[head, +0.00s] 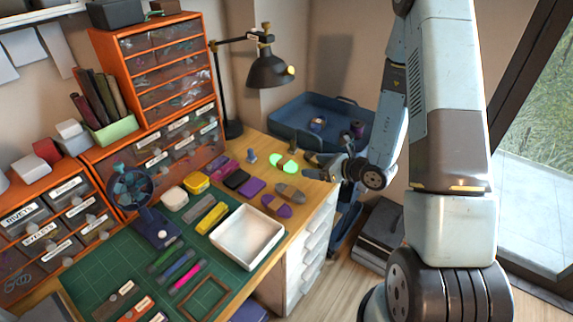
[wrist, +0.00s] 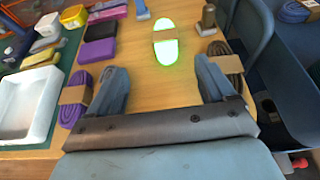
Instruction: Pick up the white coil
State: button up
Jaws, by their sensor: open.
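The coil (head: 283,161) glows bright pale green, whitish in the middle, with a tan band around it. It lies flat on the wooden tabletop near the right edge. In the wrist view the coil (wrist: 166,52) lies beyond the fingertips, roughly centred between them. My gripper (head: 310,164) is open and empty, just right of the coil in the head view. In the wrist view my gripper (wrist: 160,68) has its two blue-grey fingers spread wide, apart from the coil.
A purple coil (wrist: 75,103) lies left of my left finger and a dark brown coil (wrist: 227,58) beside the right finger. A small brown-topped peg (wrist: 207,20) stands beyond. A white tray (head: 217,247) sits left. A blue case (head: 285,125) lies behind the table edge.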

aim_at(287, 162)
jog(key=shift+w+f, duration=0.15)
jog(key=shift+f, duration=0.15)
jog(key=x, duration=0.8)
jog(key=shift+w+a, duration=0.1)
jog(key=shift+w+d+x, duration=0.1)
jog(key=shift+d+x, duration=0.05)
jog(key=shift+x, duration=1.15)
jog(key=shift+w+d+x, duration=0.1)
jog(key=shift+d+x, duration=0.05)
jog(key=shift+x, duration=1.2)
jog(key=shift+f, duration=0.2)
jog(key=c, duration=1.1)
jog(key=shift+r, duration=0.1)
jog(key=shift+c, duration=0.2)
